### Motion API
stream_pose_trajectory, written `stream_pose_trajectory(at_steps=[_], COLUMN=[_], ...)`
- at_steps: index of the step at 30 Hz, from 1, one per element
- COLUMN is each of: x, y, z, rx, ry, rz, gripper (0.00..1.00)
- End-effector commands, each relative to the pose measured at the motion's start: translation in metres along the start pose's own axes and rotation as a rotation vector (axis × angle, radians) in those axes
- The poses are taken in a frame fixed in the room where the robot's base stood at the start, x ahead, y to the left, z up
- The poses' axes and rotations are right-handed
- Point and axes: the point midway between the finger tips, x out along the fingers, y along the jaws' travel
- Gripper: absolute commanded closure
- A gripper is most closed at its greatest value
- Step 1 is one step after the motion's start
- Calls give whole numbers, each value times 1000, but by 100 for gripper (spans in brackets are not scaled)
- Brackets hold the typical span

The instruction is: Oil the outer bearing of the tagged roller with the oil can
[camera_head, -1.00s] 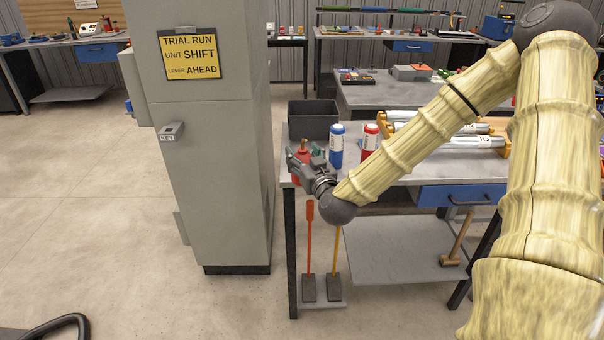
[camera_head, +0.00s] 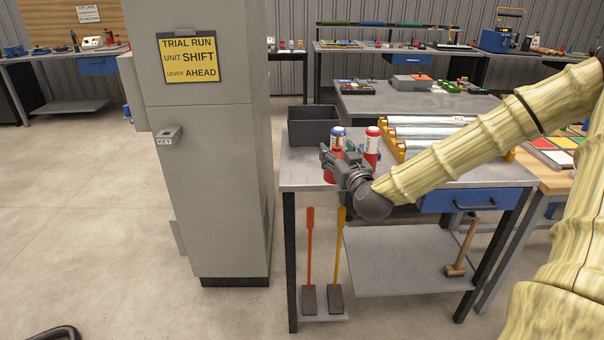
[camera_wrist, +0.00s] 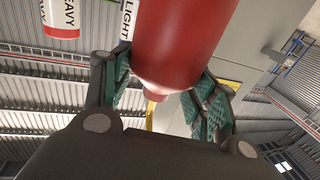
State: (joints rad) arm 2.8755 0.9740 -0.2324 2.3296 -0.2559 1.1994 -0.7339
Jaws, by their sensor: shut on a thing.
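My gripper (camera_head: 338,164) is shut on a red can (camera_wrist: 185,40), with green-padded fingers on both sides of it in the wrist view. In the head view the gripper is over the near left part of the workbench (camera_head: 305,176) and hides most of the can. Silver rollers (camera_head: 425,133) lie at the back right of this bench in yellow end blocks (camera_head: 392,150). A small white tag (camera_head: 459,119) shows near the right of the rollers. My arm covers part of the rollers and their right ends.
A blue-capped bottle (camera_head: 338,134) stands behind my gripper, partly hidden, beside a red-capped bottle (camera_head: 372,146). Wrist-view labels read HEAVY (camera_wrist: 62,14) and LIGHT (camera_wrist: 127,20). A dark bin (camera_head: 313,127) stands at the back left. A tall grey cabinet (camera_head: 215,200) rises left of the bench.

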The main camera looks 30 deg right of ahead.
Motion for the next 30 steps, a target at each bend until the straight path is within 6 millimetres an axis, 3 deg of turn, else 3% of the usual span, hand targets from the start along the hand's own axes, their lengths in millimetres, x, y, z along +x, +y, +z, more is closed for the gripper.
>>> stream_pose_trajectory(at_steps=[8,30], x=[7,88], y=[-3,-37], z=[1,8], rx=[0,-2], ry=[1,1], rz=[-1,0], gripper=[75,75])
